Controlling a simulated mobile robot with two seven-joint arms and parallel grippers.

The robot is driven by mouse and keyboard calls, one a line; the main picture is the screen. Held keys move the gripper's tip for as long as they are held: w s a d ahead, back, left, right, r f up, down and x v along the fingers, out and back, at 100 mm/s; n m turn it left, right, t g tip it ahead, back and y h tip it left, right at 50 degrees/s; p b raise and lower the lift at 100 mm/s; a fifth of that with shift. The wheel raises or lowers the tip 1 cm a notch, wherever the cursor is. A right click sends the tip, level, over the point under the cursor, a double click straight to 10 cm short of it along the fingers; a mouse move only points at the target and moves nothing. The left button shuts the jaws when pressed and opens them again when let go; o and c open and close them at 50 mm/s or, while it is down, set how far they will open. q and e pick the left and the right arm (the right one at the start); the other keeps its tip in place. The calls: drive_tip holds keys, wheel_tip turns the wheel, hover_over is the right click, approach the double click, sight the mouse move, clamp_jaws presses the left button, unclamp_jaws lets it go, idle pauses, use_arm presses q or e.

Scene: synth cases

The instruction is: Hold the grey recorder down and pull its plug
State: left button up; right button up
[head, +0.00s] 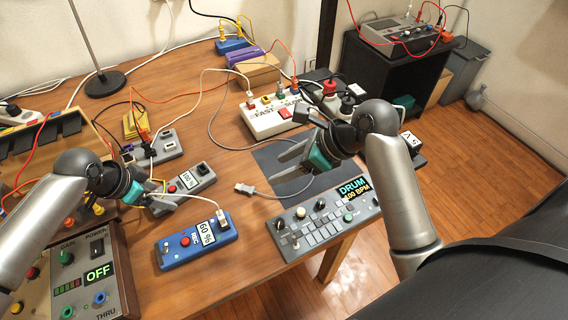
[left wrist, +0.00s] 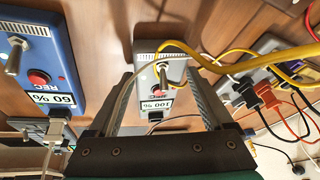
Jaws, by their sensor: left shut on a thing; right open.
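The grey recorder (head: 191,181), with a red button and a "100 %" display, lies on the table left of centre. It also shows in the left wrist view (left wrist: 158,104), between the fingers of my left gripper (head: 168,196), which is shut on its sides. A dark socket at its display end looks empty. A grey plug (head: 243,188) on a grey cable lies on the table to the right of the recorder, apart from it. My right gripper (head: 282,163) is open and empty, above a dark mat, beside that cable.
A blue recorder (head: 197,241) reading "60 %" stands in front, with a white plug in it. A drum machine (head: 322,220) sits at the table's right edge. A white power strip (head: 276,116) is behind. A box reading "OFF" (head: 98,272) is front left. Cables cross the table.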

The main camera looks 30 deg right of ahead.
use_arm(q)
drive_tip(key=shift+s+f, duration=0.1)
drive_tip(key=shift+f, duration=0.05)
drive_tip(key=o, duration=1.3)
drive_tip(key=v, duration=1.2)
wheel_tip(320, 180, up, 10)
drive_tip(key=p, duration=1.2)
drive_tip(key=shift+p, duration=0.4)
